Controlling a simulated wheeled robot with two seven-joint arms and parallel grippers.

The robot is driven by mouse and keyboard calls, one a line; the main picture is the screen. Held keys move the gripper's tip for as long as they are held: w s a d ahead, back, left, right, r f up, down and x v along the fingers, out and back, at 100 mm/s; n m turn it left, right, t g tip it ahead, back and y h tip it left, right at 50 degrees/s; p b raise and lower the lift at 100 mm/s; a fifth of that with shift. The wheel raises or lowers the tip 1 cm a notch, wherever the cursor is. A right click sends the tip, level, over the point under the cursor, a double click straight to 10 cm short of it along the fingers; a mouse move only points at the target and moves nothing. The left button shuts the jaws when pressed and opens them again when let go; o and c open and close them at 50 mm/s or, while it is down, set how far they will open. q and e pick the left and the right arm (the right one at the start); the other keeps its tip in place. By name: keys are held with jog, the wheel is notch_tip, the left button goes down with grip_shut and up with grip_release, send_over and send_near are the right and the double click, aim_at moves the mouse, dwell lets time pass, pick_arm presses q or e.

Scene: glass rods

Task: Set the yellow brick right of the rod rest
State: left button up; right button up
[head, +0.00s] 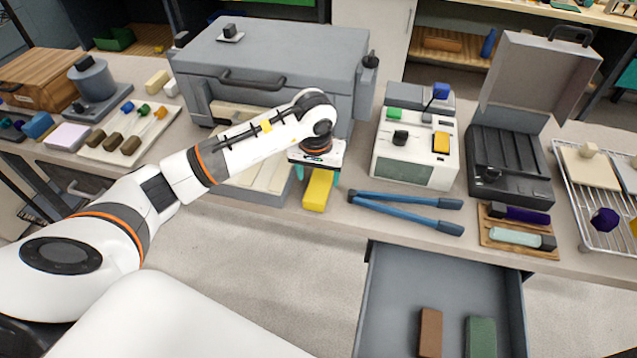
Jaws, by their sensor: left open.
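The yellow brick (317,191) lies near the front edge of the bench, in front of the grey furnace-like box. My left gripper (317,176) is over the brick's far end, with a teal finger on each side of it. It is open, and the gripper body hides part of the brick. A wooden board (490,241) at the right front of the bench carries a purple rod and a pale teal rod with dark ends. It looks like the rod rest, but I cannot be sure. My right gripper is not in view.
Blue-handled tongs (405,207) lie right of the brick. A white device (415,145) and an open dark case (510,165) stand behind. A wire rack (590,237) is at the far right. An open drawer (400,290) holding brown and green bricks juts out below.

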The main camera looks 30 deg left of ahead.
aim_at(316, 192)
pick_arm(q)
notch_tip(316, 192, up, 7)
jog(key=s, duration=0.1)
jog(key=shift+r+b, duration=0.15)
jog(key=shift+b, duration=0.25)
